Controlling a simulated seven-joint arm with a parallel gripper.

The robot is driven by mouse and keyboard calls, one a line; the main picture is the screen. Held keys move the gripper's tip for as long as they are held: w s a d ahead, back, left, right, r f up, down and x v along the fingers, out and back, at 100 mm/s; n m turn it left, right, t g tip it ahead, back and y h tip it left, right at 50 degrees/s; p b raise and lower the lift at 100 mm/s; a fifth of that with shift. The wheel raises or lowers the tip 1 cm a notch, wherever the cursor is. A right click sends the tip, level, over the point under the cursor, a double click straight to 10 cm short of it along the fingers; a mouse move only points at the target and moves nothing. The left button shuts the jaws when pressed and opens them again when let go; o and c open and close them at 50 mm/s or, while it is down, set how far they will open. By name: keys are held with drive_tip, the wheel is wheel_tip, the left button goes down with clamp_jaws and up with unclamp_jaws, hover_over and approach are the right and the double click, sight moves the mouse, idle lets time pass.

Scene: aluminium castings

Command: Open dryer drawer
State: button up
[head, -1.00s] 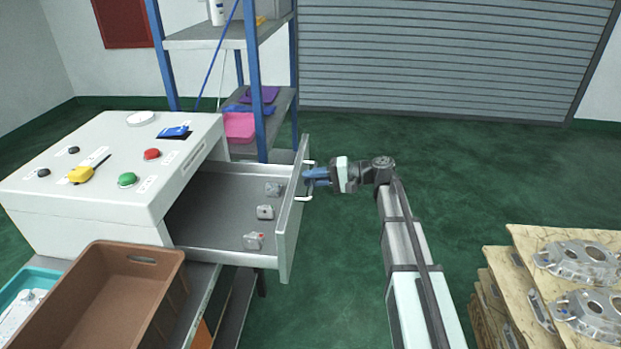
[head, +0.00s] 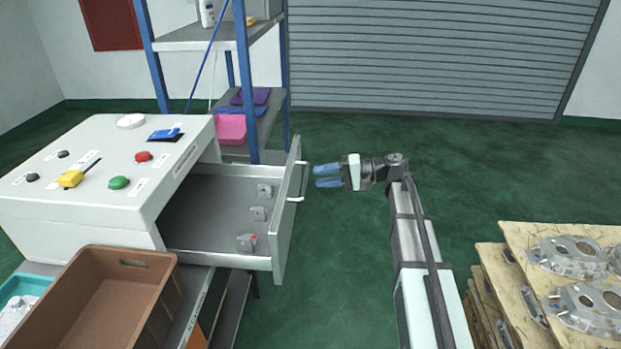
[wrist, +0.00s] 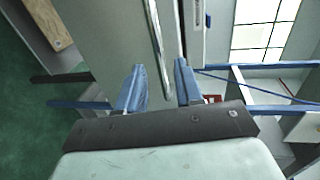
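The dryer (head: 110,205) is a white box with buttons on its top, at the left in the head view. Its drawer (head: 205,245) is pulled far out to the right, and small metal parts (head: 257,213) stand inside it. The drawer handle (head: 304,182) is a light bar on the drawer front (head: 288,225). My gripper (head: 316,177), with blue fingers, is open and just right of the handle, apart from it. In the wrist view the handle (wrist: 158,45) shows ahead, between the spread fingers (wrist: 160,85).
A brown crate (head: 165,268) and a teal tray (head: 30,283) stand in front of the dryer. A blue-post shelf (head: 245,80) is behind the drawer. Pallets (head: 515,235) with castings (head: 565,255) are at the right. Green floor (head: 330,270) is free between.

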drive_tip(key=v, duration=0.8)
drive_tip(key=d+f+m+t+h, duration=0.1)
drive_tip(key=d+f+t+h, duration=0.2)
drive_tip(key=f, duration=0.4)
drive_tip(key=d+f+m+h, duration=0.1)
drive_tip(key=d+f+h, duration=0.25)
drive_tip(key=f, duration=0.25)
drive_tip(key=s+d+f+g+h, duration=0.1)
drive_tip(key=s+d+f+h, duration=0.1)
drive_tip(key=s+f, duration=0.35)
drive_tip(key=s+d+f+h, duration=0.2)
drive_tip(key=f, duration=0.6)
drive_tip(key=s+d+f+g+h, duration=0.1)
drive_tip(key=s+d+f+h, duration=0.1)
drive_tip(key=s+f, duration=0.35)
drive_tip(key=s+f+g+h, duration=0.1)
drive_tip(key=s+f+g, duration=0.1)
drive_tip(key=s+f, duration=0.6)
drive_tip(key=s+f+n+g+h, duration=0.1)
drive_tip(key=s+f+g, duration=0.2)
drive_tip(key=s+f, duration=0.6)
drive_tip(key=s+f+n+g+h, duration=0.1)
drive_tip(key=s+f, duration=0.7)
drive_tip(key=s, duration=1.3)
drive_tip(key=shift+a+f+g, duration=0.2)
drive_tip(key=shift+a+g, duration=0.1)
drive_tip(key=shift+g, duration=0.6)
